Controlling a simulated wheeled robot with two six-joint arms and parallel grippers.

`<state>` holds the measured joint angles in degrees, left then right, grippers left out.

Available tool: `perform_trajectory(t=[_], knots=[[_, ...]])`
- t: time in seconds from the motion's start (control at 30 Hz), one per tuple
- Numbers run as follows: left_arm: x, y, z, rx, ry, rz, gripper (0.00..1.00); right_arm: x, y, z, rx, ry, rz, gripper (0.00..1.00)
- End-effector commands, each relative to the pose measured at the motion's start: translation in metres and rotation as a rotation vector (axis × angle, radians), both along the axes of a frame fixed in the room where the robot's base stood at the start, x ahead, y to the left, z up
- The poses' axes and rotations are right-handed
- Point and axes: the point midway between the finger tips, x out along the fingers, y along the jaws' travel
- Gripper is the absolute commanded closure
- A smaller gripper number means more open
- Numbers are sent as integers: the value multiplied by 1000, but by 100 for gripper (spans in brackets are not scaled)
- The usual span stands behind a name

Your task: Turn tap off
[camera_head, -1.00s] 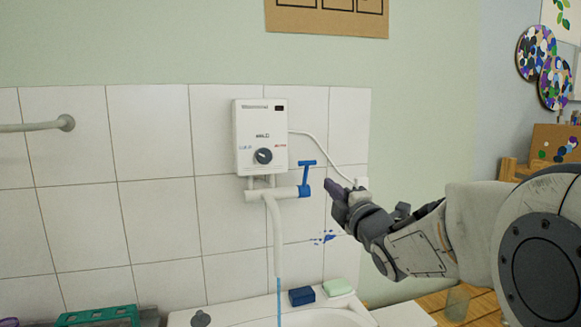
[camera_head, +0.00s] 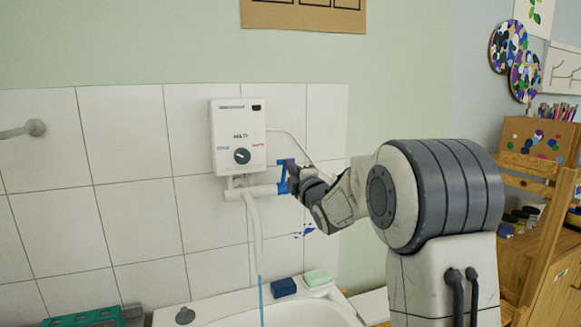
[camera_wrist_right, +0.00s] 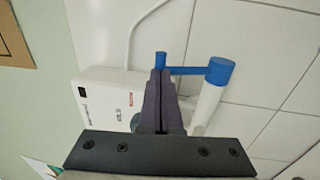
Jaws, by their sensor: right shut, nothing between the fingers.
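The tap is a white pipe (camera_head: 262,190) under a white water heater (camera_head: 238,136) on the tiled wall, with a blue lever (camera_head: 283,176) at its right end. The lever points up. A thin blue stream of water (camera_head: 261,292) runs from the white spout (camera_head: 256,237) down into the sink. My right gripper (camera_head: 291,170) is shut and empty, with its tips right at the lever's upper part. In the right wrist view the shut fingers (camera_wrist_right: 160,75) lie beside the blue lever's end (camera_wrist_right: 160,59); I cannot tell whether they touch. My left gripper is out of view.
A white sink (camera_head: 335,312) stands below, with a dark blue sponge (camera_head: 284,287) and a pale green soap (camera_head: 317,278) on its back rim. A green crate (camera_head: 88,318) is at lower left. Wooden furniture (camera_head: 550,250) stands at the right.

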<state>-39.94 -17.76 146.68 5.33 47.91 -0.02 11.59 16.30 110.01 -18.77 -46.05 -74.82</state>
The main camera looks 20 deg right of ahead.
Motion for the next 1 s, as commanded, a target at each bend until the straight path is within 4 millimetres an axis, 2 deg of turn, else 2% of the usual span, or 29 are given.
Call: perform_trajectory(t=[0.13,0.23,0.4,0.7,0.83,1.0], knots=[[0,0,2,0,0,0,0,0,0,2,0,4,1,100],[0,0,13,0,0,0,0,3,1,8,-3,35,3,100],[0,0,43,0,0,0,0,14,1,20,-6,146,3,100],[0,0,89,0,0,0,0,29,1,25,-11,311,2,100],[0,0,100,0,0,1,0,33,2,23,-12,350,2,100],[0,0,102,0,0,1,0,34,1,20,-12,367,0,100]])
